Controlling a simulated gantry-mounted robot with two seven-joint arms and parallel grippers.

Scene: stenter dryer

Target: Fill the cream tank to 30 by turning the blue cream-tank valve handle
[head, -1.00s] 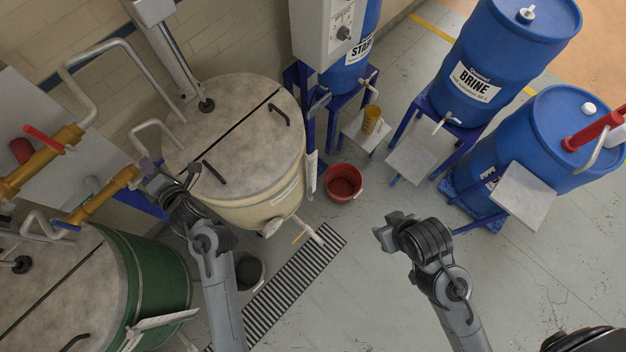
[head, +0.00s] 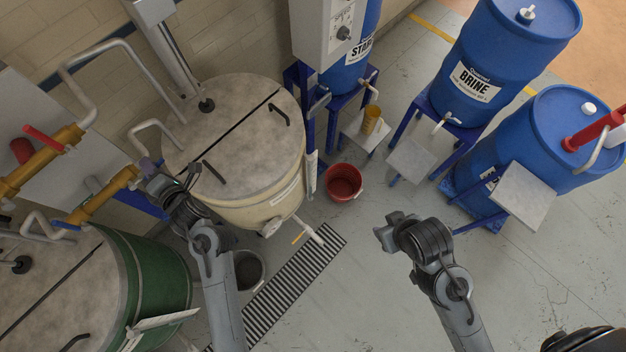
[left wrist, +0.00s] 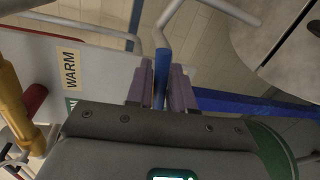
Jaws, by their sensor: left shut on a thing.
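The cream tank (head: 262,212) stands at the centre left in the head view, with a grey two-part lid. My left gripper (head: 149,167) is at the end of the brass pipe beside this tank. In the left wrist view, the purple fingers of my left gripper (left wrist: 161,88) are shut on the blue valve handle (left wrist: 161,66), which stands up between them. In the head view the gripper hides this handle. My right gripper (head: 385,236) is over open floor, away from the tanks; its finger opening is unclear. No level reading is legible.
The green tank (head: 165,270) stands at the lower left. Brass pipes with a red handle (head: 43,138) and another blue handle (head: 66,226) run near my left arm. Blue drums (head: 500,60) stand at the upper right.

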